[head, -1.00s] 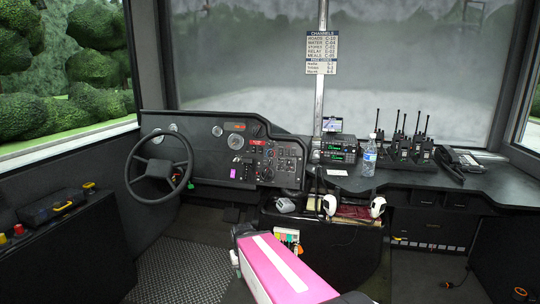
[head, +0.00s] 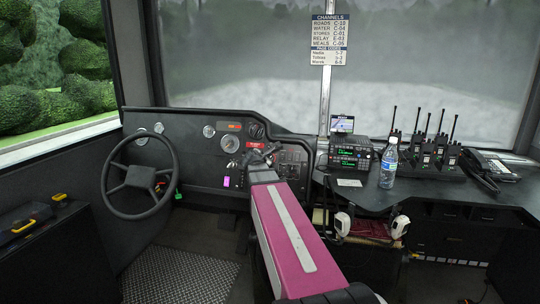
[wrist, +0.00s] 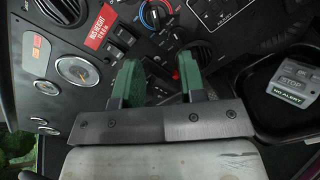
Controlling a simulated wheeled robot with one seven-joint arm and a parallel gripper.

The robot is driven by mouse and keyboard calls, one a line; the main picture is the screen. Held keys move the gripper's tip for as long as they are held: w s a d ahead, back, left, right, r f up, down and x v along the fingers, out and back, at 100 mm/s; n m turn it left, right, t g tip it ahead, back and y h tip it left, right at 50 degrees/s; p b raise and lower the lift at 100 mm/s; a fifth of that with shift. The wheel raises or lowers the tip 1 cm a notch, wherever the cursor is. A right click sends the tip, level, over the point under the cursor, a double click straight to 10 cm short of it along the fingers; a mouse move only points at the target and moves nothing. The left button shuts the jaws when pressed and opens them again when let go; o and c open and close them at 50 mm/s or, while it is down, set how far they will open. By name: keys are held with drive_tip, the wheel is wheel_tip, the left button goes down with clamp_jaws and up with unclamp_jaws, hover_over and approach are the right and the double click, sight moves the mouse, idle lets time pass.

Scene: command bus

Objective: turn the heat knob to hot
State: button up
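The heat knob (wrist: 155,16) is a small round dial with a blue and red arc around it, on the black dashboard (head: 188,129). In the wrist view the knob lies beyond the fingertips, near the middle of the gap; no contact shows. In the head view my gripper (head: 262,152) is at the dashboard and its arm hides the knob area.
Near the knob are a red label (wrist: 101,27), round gauges (wrist: 77,73), an air vent (wrist: 194,58) and switches. The steering wheel (head: 140,180) is to the left. A radio (head: 350,151), a bottle (head: 388,166) and handsets (head: 428,152) stand on the counter to the right.

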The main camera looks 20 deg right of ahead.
sight(271, 157)
drive_tip(key=x, duration=0.7)
drive_tip(key=r+x, duration=0.1)
drive_tip(key=x, duration=0.3)
drive_tip(key=shift+w+d, duration=0.1)
drive_tip(key=shift+w, duration=0.15)
clamp_jaws()
